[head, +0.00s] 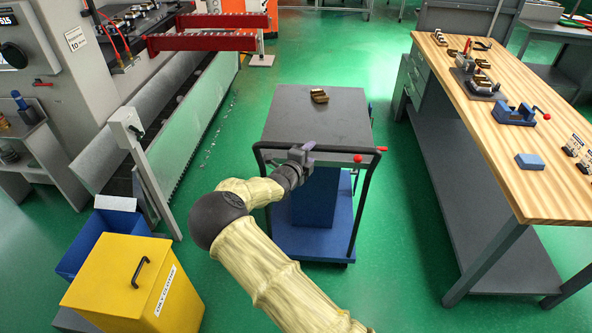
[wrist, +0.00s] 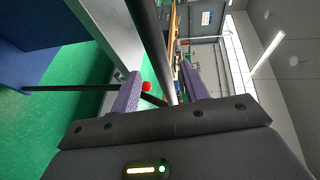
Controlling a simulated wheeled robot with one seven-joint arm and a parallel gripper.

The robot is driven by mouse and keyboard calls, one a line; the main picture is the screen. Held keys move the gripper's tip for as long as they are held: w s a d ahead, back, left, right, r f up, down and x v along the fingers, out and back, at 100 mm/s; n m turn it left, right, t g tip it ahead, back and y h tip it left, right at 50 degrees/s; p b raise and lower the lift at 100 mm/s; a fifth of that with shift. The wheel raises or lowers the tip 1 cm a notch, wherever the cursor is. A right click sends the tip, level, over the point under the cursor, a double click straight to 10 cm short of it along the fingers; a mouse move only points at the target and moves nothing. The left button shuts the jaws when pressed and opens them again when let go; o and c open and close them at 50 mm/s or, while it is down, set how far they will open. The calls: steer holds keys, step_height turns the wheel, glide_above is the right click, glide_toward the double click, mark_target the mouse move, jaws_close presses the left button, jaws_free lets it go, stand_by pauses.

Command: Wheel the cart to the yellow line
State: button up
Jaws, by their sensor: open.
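The cart (head: 340,115) has a grey top, a blue lower deck and a black tube handle (head: 340,148) on its near side. My gripper (head: 307,153) is at the left half of the handle. In the wrist view my open gripper (wrist: 160,88) has one purple finger on each side of the dark handle bar (wrist: 148,35). The bar runs between the fingers; I cannot tell whether it touches either one. A red knob (wrist: 146,86) shows close to the left finger. No yellow line shows in either view.
A small brown block (head: 319,96) lies on the cart top. A yellow bin (head: 125,285) and a blue bin (head: 85,258) stand left of my arm. A machine (head: 75,110) lines the left, a wooden workbench (head: 500,100) the right. Green floor (head: 300,50) is open beyond the cart.

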steer(key=b+v, duration=0.1)
steer(key=v, duration=0.8)
steer(key=shift+s+r, duration=0.15)
steer(key=shift+s, duration=0.1)
steer(key=s+d+f+m+g+h, duration=0.1)
steer(key=s+d+m+g, duration=0.45)
steer(key=d+m, duration=0.45)
steer(key=s+d+f+m+g, duration=0.2)
steer(key=s+d+m+g, duration=0.5)
steer(key=m, duration=0.5)
steer(key=s+r+m+y, duration=0.4)
steer(key=s+m, duration=0.4)
steer(key=m, duration=0.6)
steer(key=s+d+r+m+y, duration=0.1)
steer(key=s+r+m+y, duration=0.2)
steer(key=s+m, duration=0.6)
steer(key=r+m, duration=0.1)
steer(key=m, duration=0.3)
steer(key=shift+d+r+m+y+p, duration=0.15)
steer(key=shift+m+y+p, duration=0.15)
steer(key=shift+m+y, duration=0.1)
